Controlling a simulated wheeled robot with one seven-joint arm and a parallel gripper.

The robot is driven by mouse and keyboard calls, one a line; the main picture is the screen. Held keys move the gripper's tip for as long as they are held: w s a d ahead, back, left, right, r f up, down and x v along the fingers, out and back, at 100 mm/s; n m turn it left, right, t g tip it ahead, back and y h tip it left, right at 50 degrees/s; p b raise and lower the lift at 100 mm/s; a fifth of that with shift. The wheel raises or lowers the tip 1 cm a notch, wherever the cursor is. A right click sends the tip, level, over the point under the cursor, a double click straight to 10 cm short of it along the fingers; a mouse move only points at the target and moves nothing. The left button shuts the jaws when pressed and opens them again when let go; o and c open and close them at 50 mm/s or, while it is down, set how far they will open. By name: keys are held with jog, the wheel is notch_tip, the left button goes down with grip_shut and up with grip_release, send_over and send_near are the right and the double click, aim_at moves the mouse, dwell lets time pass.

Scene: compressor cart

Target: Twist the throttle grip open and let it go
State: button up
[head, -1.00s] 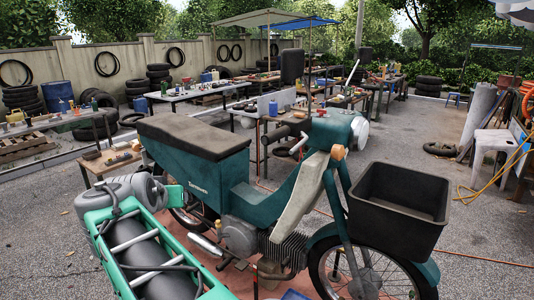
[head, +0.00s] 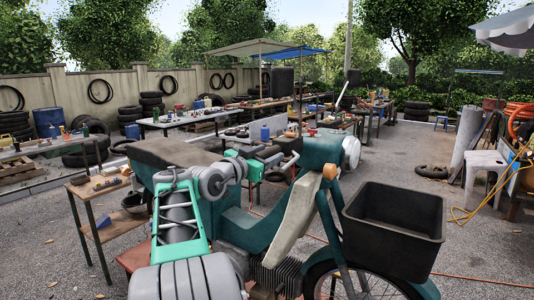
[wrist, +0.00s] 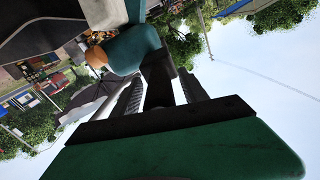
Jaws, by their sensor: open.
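A teal moped (head: 245,228) stands in front of me, with a dark seat, an orange indicator lamp and handlebars at its upper middle. My gripper (wrist: 161,78), with a green palm and dark fingers, is at the handlebar. In the wrist view, a dark bar that looks like the throttle grip (wrist: 158,92) lies between the two open fingers, beside the teal headlamp housing (wrist: 132,48). I cannot tell whether the fingers touch it. In the head view my green and grey arm hides part of the seat and handlebar, and the grip's turn is not readable.
A black front basket (head: 395,225) sits to the right of the handlebar. A small wooden table (head: 100,190) stands at the left. Long workbenches (head: 190,122) with tools lie behind.

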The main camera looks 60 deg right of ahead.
jog(key=shift+c, duration=0.3)
grip_shut()
jog(key=shift+n, duration=0.3)
jog(key=n+p, duration=0.1)
jog(key=n, duration=0.4)
jog(key=shift+r, duration=0.1)
jog(key=n+p, duration=0.2)
jog(key=n, duration=0.2)
jog(key=shift+n+p, duration=0.45)
jog(key=shift+n, duration=0.85)
